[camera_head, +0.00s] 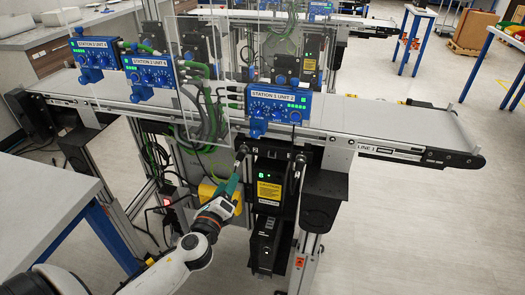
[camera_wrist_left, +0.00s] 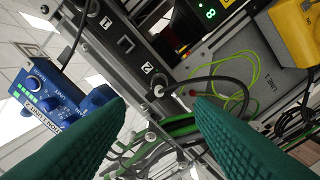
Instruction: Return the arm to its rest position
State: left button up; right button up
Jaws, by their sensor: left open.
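My left gripper (camera_head: 233,180) reaches up from the bottom left in the head view, with its green fingers just below the front edge of the line 1 conveyor (camera_head: 375,110). In the left wrist view the two ribbed green fingers of my left gripper (camera_wrist_left: 159,104) stand wide apart with nothing clamped between them. A dark cable with a metal plug end (camera_wrist_left: 160,91) shows beyond the gap, at the conveyor's frame near a label reading 2. The head view cannot settle whether the fingers touch anything. My right gripper is in neither view.
Blue control units, including Station 1 Unit 2 (camera_head: 276,108), sit on the conveyor's front side. A black box with a green digit (camera_head: 269,187) and a yellow box (camera_head: 222,195) are close to my gripper. A blue-legged table (camera_head: 48,205) stands left.

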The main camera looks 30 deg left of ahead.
pick_arm(q)
jog(key=shift+f, duration=0.1)
jog(key=s+f+n+g+h, duration=0.1)
jog(key=s+f+n+g, duration=0.25)
jog(key=f, duration=0.75)
jog(key=s+f+n+g, duration=0.3)
jog(key=s+f, duration=0.1)
jog(key=f, duration=0.8)
jog(key=s+f+n+g+h, duration=0.1)
jog(key=s+f+n+g, duration=0.25)
jog(key=f, duration=0.75)
jog(key=s+d+f+n+g, duration=0.2)
jog(key=s+f, duration=0.4)
jog(key=s, duration=0.3)
jog(key=s+d+f+n+g+h, duration=0.1)
jog(key=s+d+f+n, duration=0.4)
jog(key=s, duration=0.5)
jog(key=s+d+f+n+g+h, duration=0.1)
jog(key=s+d+f+n+g, duration=0.2)
jog(key=s+f, duration=0.4)
jog(key=s+d+n, duration=0.1)
jog(key=s, duration=0.2)
jog(key=shift+s+f+g, duration=0.2)
jog(key=shift+f+g, duration=0.1)
jog(key=shift+c, duration=0.9)
jog(key=shift+s+a, duration=0.1)
jog(key=shift+c, duration=0.5)
